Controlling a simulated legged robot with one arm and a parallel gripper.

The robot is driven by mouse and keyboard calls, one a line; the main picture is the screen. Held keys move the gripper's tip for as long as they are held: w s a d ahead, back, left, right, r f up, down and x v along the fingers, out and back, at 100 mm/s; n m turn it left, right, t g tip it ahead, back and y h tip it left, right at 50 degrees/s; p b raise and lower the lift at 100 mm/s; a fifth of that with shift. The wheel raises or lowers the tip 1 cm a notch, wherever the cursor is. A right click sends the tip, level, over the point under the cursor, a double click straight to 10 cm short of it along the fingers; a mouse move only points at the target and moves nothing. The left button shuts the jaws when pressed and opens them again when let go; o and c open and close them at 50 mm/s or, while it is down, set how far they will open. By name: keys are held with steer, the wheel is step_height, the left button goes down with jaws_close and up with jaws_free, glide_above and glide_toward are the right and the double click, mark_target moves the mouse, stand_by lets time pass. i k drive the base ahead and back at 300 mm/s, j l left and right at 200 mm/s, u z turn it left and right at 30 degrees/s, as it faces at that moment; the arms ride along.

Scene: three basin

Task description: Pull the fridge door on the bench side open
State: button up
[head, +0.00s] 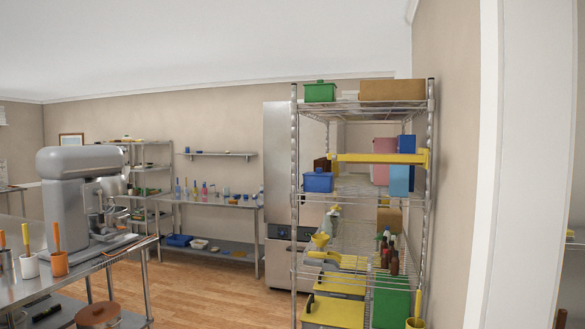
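A tall grey steel appliance (278,150) stands against the back wall, partly hidden behind a wire shelf rack. It may be the fridge, but I cannot tell, and no door handle is clear from here. Its lower part has a dark control panel (279,232). A steel bench (217,203) stands just left of it along the back wall. My gripper is not in view.
The wire rack (294,200), loaded with bins and bottles, blocks the right side. A steel table (148,240) with a grey mixer (80,193) stands at the left. Bare wood floor (205,290) lies between them. A white door frame (495,170) is at the right.

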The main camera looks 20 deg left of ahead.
mark_target(277, 133)
steer(key=i+j+u, duration=0.25)
steer(key=j+u, duration=0.25)
steer(key=i+j+u, duration=0.75)
steer(key=u, duration=0.2)
steer(key=i+j+u, duration=0.2)
steer(key=i+u, duration=0.3)
steer(key=i+z, duration=0.3)
steer(key=i, duration=0.25)
steer(key=i+j+z, duration=0.15)
steer(key=i+z, duration=0.2)
steer(key=i, duration=0.15)
steer(key=i+l+z, duration=0.1)
steer(key=i+z, duration=0.2)
steer(key=i, duration=0.35)
steer(key=i+z, duration=0.35)
steer(key=i, duration=0.35)
steer(key=i+j+z, duration=0.3)
steer(key=i, duration=0.35)
steer(key=i+l, duration=0.15)
steer(key=i, duration=0.45)
steer(key=i+l+z, duration=0.1)
steer(key=i, duration=0.5)
steer(key=i+l, duration=0.2)
steer(key=i, duration=0.4)
steer(key=i+l+u, duration=0.25)
steer(key=i+l, duration=0.65)
steer(key=l, duration=0.1)
